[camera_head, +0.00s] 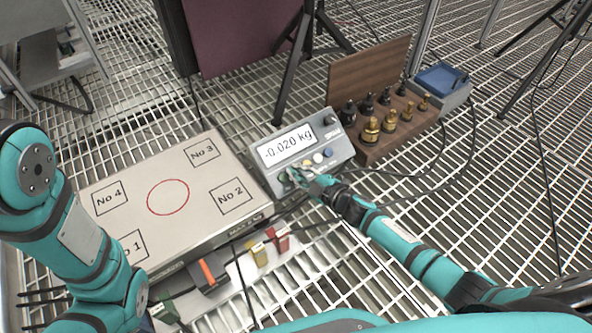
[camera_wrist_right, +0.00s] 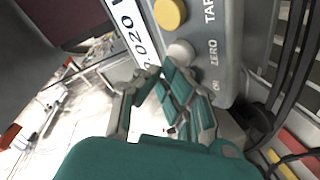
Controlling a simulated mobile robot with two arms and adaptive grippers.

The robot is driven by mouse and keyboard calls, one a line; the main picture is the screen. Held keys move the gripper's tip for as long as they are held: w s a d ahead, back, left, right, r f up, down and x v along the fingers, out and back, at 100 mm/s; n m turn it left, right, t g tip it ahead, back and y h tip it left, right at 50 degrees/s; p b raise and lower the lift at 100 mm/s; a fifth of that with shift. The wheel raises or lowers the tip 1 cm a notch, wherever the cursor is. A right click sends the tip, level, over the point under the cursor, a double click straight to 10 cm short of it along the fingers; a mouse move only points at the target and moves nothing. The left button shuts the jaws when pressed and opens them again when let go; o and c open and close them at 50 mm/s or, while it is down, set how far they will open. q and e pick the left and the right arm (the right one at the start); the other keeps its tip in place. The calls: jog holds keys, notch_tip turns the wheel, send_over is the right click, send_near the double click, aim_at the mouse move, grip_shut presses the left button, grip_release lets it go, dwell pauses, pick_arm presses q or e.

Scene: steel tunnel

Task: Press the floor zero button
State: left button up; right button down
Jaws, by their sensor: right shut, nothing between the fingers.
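The grey scale indicator (camera_head: 336,162) stands at the centre of the head view, its display (camera_head: 287,146) reading -0.020 kg. In the right wrist view, the white round button (camera_wrist_right: 181,52) sits beside the word ZERO, and the yellow button (camera_wrist_right: 169,13) beside the partly cut-off word TAR. My right gripper (camera_head: 294,174) is shut and empty at the lower button row. In the wrist view its fingertips (camera_wrist_right: 160,72) are just beside the white button; whether they touch the panel I cannot tell. The button by the ON label is hidden behind the fingers. My left gripper is not visible.
The scale platform (camera_head: 140,205), with a red circle and numbered squares, lies left of the indicator. A wooden weight rack (camera_head: 372,158) with brass and black weights stands behind right, beside a blue tray (camera_head: 440,77). Coloured blocks (camera_head: 277,238) and cables lie in front on the grating.

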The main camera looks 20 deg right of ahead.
jog(key=shift+f, duration=0.1)
dwell(0.5)
jog(key=shift+w+a+f, duration=0.1)
jog(key=shift+w+f, duration=0.15)
jog(key=shift+f, duration=0.05)
jog(key=shift+r, duration=0.1)
jog(key=shift+s+r+p, duration=0.3)
jog(key=shift+p, duration=0.05)
dwell(0.3)
